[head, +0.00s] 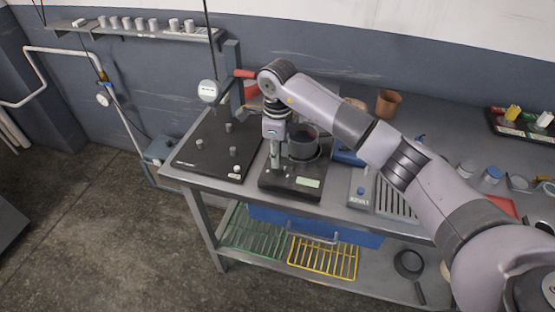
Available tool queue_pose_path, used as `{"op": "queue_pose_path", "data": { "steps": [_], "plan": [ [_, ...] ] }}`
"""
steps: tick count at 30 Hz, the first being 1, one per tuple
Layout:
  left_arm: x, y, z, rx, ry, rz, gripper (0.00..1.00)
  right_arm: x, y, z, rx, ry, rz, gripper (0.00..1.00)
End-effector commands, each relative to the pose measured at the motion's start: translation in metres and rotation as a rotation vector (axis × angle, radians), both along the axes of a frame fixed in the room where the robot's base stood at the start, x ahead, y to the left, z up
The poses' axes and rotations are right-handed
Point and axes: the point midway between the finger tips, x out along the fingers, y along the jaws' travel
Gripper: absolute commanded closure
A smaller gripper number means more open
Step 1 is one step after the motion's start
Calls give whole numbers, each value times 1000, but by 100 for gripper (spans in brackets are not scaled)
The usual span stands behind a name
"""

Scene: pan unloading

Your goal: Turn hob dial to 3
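My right arm reaches in from the right, and my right gripper (276,162) points down over the left part of the workbench. It is small here, and I cannot tell whether its fingers are open or shut. It hangs over the left edge of a black unit (279,184) with a pale display (308,182) at its front right. A dark round pot (304,143) sits on this unit, just right of the gripper. No hob dial or number marks can be made out clearly. My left gripper is out of view.
A black board (206,149) with several small grey knobs or pegs lies left of the gripper. An upright post with a round gauge (209,91) stands behind it. A brown pot (388,103) stands at the back. A dark pan (409,263) lies on the lower shelf.

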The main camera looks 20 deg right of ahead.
Motion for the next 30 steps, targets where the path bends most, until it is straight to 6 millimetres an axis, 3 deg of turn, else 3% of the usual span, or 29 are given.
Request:
{"op": "queue_pose_path", "data": {
  "steps": [3, 9, 19, 30],
  "plan": [
    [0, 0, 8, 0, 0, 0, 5, -1, 0, -19, 0, 4, 0, 71],
    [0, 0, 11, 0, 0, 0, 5, 0, 0, -38, 0, 0, 0, 71],
    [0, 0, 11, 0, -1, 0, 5, 0, 0, -42, 1, -1, 1, 71],
    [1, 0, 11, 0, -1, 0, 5, 0, 0, -42, 1, -1, 1, 95]
  ]
}}
